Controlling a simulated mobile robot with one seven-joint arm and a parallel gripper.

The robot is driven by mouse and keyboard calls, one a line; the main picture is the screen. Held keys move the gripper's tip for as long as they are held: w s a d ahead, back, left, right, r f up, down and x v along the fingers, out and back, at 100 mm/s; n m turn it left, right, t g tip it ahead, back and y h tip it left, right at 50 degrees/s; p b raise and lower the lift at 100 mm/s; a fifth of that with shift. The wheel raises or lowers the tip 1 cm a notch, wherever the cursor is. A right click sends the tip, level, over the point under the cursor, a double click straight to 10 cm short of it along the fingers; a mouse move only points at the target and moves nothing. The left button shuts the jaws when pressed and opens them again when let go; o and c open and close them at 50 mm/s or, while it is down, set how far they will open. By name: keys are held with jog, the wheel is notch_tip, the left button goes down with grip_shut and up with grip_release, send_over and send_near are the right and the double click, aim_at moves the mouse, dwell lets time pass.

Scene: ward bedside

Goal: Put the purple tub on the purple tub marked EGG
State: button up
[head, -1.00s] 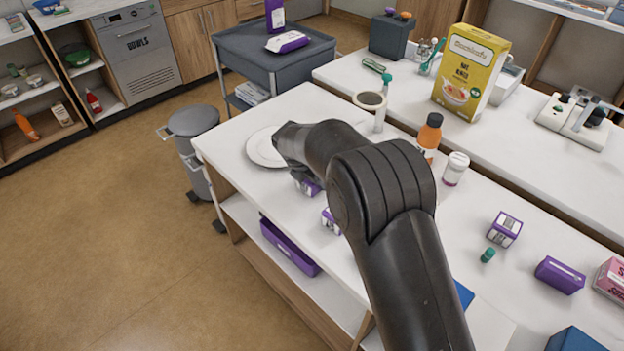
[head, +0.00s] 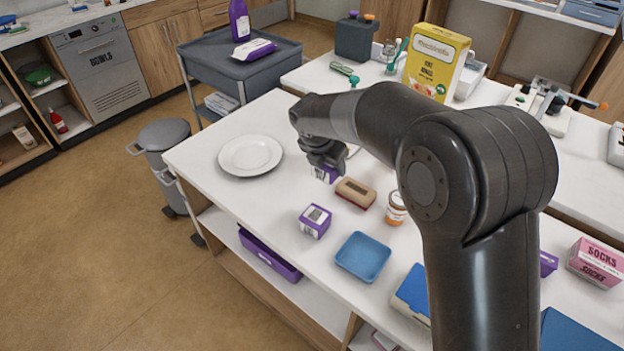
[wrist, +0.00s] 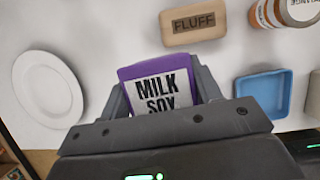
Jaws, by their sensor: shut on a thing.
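My gripper (head: 326,153) is at the white counter, to the right of a white plate. It is shut on a purple tub (head: 324,174) with a white label. In the wrist view this tub (wrist: 140,72) sits between the fingers, and its label reads MILK SOY. A second purple tub (head: 315,221) with a white label stands on the counter nearer the front edge; its word is too small to read. Part of another purple item (head: 548,263) shows at the right behind my arm. I cannot tell which one is marked EGG.
The white plate (head: 250,155) lies at left. A purple bin (head: 269,254) is on the shelf below. My arm hides much of the right side.

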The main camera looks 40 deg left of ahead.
jog(key=s+d+r, duration=0.2)
jog(key=d+r, duration=0.1)
jog(key=d, duration=0.4)
jog(key=s+d+r, duration=0.2)
jog(key=d+r, duration=0.1)
jog(key=d, duration=0.4)
send_over(321, 210)
jog(key=s, duration=0.1)
jog(key=shift+m, duration=0.4)
jog(key=f, duration=0.7)
jog(key=shift+s, duration=0.2)
jog(key=shift+f, duration=2)
jog(key=shift+f, duration=0.2)
jog(key=o, duration=1.1)
